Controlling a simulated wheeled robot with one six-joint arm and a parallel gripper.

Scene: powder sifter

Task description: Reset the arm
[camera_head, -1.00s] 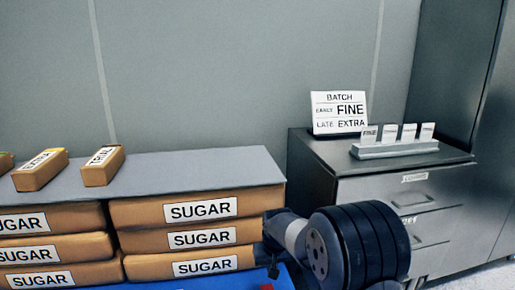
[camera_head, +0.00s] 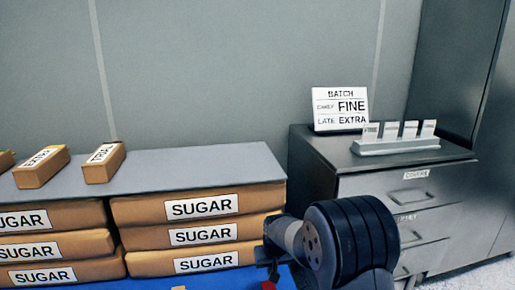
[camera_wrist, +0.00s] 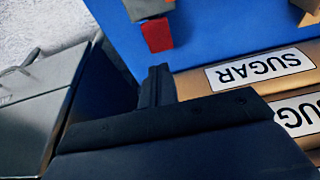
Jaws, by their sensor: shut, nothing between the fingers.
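My gripper (camera_wrist: 158,74) shows in the wrist view with its dark fingers together and empty. It points over the blue surface (camera_wrist: 215,40), beside a sugar sack (camera_wrist: 192,84). In the head view my dark arm (camera_head: 350,245) is bent at the lower right, in front of the drawer cabinet. The gripper end there is small and partly hidden by the arm and the picture's lower edge.
Stacked sugar sacks (camera_head: 160,210) stand under a grey shelf top (camera_head: 215,165) bearing small labelled boxes (camera_head: 103,165). A red piece (camera_wrist: 157,35) lies near the fingertips. A metal cabinet (camera_head: 310,165) at right carries a batch sign (camera_head: 340,108) and a card rack (camera_head: 395,146).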

